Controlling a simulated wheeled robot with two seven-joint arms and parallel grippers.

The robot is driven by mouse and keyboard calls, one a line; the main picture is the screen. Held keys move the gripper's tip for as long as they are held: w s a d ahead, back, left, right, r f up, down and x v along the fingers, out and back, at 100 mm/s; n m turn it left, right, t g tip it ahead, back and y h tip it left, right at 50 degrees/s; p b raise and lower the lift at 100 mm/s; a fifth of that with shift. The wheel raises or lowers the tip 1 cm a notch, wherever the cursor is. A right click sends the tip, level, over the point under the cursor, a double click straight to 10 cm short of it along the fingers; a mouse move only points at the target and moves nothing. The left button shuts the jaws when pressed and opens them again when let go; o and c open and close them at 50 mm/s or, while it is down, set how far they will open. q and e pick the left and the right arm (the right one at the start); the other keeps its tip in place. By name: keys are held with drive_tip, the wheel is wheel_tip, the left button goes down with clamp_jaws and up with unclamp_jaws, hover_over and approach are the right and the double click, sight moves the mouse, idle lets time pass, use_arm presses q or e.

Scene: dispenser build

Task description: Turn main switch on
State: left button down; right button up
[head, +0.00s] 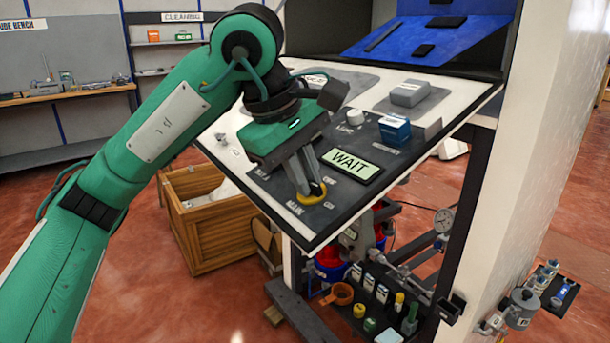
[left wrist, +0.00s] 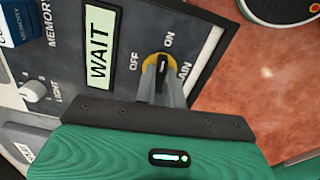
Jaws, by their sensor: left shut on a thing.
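The main switch (head: 316,198) is a dark knob in a yellow ring, low on the sloped control panel (head: 228,148). In the left wrist view the switch (left wrist: 163,63) sits between the fingers, with the OFF and ON marks beside it. The fingers hide part of the knob, so I cannot tell exactly which mark it points to. My left gripper (head: 311,190) reaches down from above and is shut on the knob. A lit green display (head: 351,165) next to it reads WAIT; it also shows in the left wrist view (left wrist: 101,45). My right gripper is not in view.
A blue memory block (head: 394,128), a white light knob (head: 354,117) and a grey block (head: 409,93) are on the same panel. A wooden crate (head: 205,235) stands on the floor behind it.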

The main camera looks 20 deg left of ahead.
use_arm(q)
drive_tip(key=shift+m, duration=0.4)
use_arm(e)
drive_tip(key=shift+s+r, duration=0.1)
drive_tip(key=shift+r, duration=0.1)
use_arm(q)
drive_tip(key=shift+r+m, duration=0.1)
drive_tip(key=shift+m, duration=0.2)
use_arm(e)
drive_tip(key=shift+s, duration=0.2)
use_arm(q)
drive_tip(key=c, duration=1.6)
unclamp_jaws()
drive_tip(key=shift+o, duration=0.6)
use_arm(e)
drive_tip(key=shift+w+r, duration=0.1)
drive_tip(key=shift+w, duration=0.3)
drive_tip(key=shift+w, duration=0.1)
